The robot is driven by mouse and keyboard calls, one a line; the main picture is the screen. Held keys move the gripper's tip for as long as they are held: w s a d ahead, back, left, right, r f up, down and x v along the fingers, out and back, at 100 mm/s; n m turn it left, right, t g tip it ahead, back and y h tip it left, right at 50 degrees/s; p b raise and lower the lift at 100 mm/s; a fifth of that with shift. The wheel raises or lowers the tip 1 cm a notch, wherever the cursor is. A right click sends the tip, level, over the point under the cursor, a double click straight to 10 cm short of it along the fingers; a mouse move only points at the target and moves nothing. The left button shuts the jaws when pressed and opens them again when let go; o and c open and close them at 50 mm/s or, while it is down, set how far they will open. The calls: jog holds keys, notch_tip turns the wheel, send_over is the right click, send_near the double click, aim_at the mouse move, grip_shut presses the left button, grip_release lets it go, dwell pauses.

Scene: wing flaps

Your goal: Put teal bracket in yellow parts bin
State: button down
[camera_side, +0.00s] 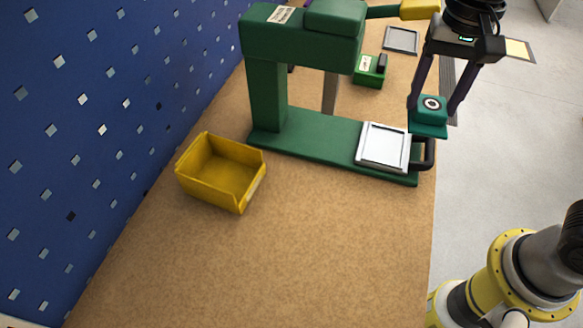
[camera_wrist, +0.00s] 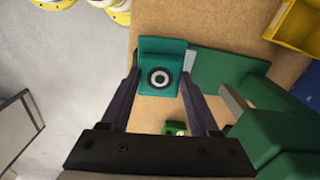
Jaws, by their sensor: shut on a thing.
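The teal bracket (camera_side: 429,113) is an angled piece with a round black-and-white ring on its face. My gripper (camera_side: 436,106) is shut on it, with one finger on each side, at the right edge of the table near the green press. In the wrist view the bracket (camera_wrist: 161,68) sits between the fingertips of my gripper (camera_wrist: 160,82). The yellow parts bin (camera_side: 221,173) stands on the table to the left of the press, open at the top and with nothing visible inside. A corner of the bin (camera_wrist: 298,24) shows at the upper right of the wrist view.
The green press (camera_side: 305,50) stands between my gripper and the bin, with a tall column and overhanging head. A white-framed plate (camera_side: 384,147) lies on its base. A small green box (camera_side: 370,70) is behind. The tabletop (camera_side: 270,265) in front is clear. A blue panel (camera_side: 90,120) borders the left.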

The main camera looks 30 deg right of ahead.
jog(key=w+a+f, duration=0.2)
jog(key=w+a, duration=1)
jog(key=a, duration=0.6)
jog(key=m, duration=0.1)
send_over(225, 181)
notch_tip(225, 181, down, 7)
jog(key=shift+f, duration=3.85)
jog(key=shift+f, duration=0.15)
jog(key=shift+c, duration=0.6)
grip_release()
notch_tip(225, 181, up, 12)
